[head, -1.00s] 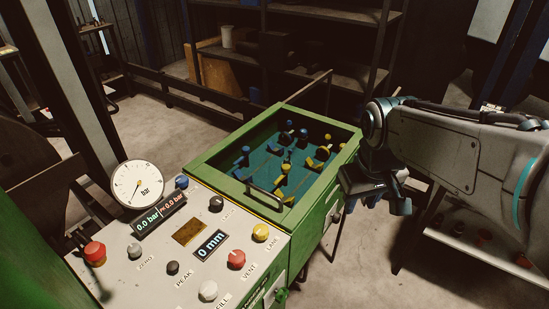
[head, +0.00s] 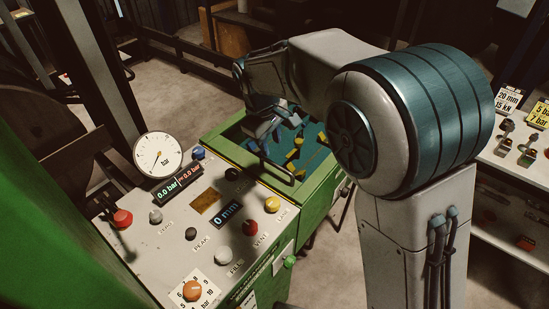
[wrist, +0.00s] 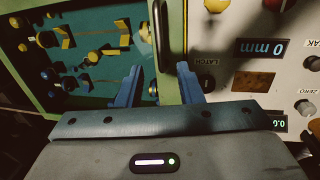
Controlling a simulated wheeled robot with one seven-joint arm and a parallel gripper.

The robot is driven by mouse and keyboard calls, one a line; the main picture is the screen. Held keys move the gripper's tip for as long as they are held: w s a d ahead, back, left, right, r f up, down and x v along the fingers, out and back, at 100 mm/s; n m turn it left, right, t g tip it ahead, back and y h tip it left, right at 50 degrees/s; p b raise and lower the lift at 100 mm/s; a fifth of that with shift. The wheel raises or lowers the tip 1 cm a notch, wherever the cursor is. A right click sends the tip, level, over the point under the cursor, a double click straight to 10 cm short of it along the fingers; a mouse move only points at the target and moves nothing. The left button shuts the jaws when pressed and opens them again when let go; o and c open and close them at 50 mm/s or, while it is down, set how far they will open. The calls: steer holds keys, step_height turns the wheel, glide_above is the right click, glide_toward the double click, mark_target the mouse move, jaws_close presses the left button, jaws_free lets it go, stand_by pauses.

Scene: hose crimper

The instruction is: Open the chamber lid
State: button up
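The chamber lid (head: 222,146) is a green frame around a see-through window, and it lies shut over the chamber on the green machine. Its dark bar handle (head: 277,170) runs along the edge beside the control panel; the handle also shows in the wrist view (wrist: 171,35). My gripper (head: 262,132) is above the lid near the handle. In the wrist view its two blue fingers (wrist: 160,86) are spread apart, with the handle's near end between or just above them; contact is not visible. Behind the window are blue and yellow fittings (wrist: 108,52) on a teal floor.
The control panel (head: 178,237) with knobs, displays and a pressure gauge (head: 158,155) adjoins the lid. A latch knob (wrist: 207,82) sits close to the fingers. A shelf with signs (head: 508,150) stands at the right.

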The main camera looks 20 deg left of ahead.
mark_target(275, 164)
steer(key=f, duration=0.2)
steer(key=w+f, duration=0.1)
steer(key=f, duration=0.2)
steer(key=f+p, duration=0.1)
steer(key=f, duration=0.2)
steer(key=shift+w+d+f, duration=0.25)
steer(key=shift+d, duration=0.05)
jaws_close()
